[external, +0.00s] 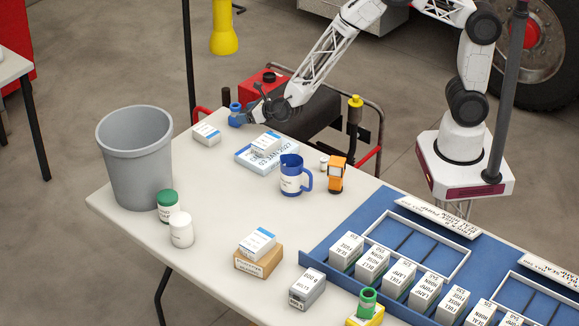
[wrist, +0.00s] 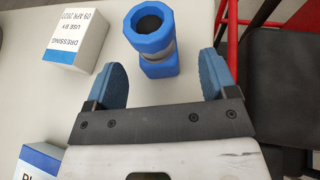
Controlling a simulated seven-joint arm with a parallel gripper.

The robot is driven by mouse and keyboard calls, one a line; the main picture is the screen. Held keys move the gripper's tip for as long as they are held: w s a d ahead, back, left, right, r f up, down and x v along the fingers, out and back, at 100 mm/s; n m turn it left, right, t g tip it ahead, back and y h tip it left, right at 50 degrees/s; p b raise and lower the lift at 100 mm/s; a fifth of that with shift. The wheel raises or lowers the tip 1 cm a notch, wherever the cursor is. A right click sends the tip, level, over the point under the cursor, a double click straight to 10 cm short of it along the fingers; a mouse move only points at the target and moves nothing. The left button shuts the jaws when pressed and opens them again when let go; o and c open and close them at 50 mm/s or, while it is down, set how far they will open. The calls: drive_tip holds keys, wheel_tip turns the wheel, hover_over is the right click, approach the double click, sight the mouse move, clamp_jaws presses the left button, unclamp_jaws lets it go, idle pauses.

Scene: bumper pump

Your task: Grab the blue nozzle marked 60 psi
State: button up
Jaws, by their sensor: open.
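A blue nozzle (external: 235,114) stands upright on the far edge of the white table in the external view. In the wrist view the blue nozzle (wrist: 152,42) shows a dark round opening on top and a grey band round its middle. No 60 psi marking is readable. My gripper (external: 243,113) is right by it in the external view, low over the table. In the wrist view my gripper (wrist: 160,78) is open, with one blue fingertip on each side and the nozzle just ahead of and partly between them, not visibly touched.
A dressing box (external: 207,134) stands close left of the nozzle, also seen in the wrist view (wrist: 76,39). Another box lies on a flat blue-and-white pack (external: 250,160). A blue jug (external: 291,178), an orange item (external: 337,175) and a grey bin (external: 136,160) stand farther off.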

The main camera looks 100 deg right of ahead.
sight(237, 108)
drive_tip(key=shift+a+f+x, duration=0.1)
drive_tip(key=shift+x, duration=0.65)
drive_tip(key=shift+a+f+x, duration=0.1)
drive_tip(key=shift+f+x, duration=0.05)
drive_tip(key=shift+x, duration=1.65)
drive_tip(key=shift+c, duration=0.2)
drive_tip(key=c, duration=1.1)
drive_tip(key=shift+w+r, duration=0.1)
drive_tip(key=shift+r, duration=0.1)
drive_tip(key=shift+r, duration=0.45)
drive_tip(key=shift+s+r, duration=0.15)
drive_tip(key=shift+r, duration=0.45)
drive_tip(key=shift+s+r, duration=0.15)
drive_tip(key=shift+r, duration=0.45)
drive_tip(key=s+a+r, duration=0.1)
drive_tip(key=s+a, duration=0.2)
drive_tip(key=s, duration=1.2)
drive_tip(key=shift+a+r, duration=0.2)
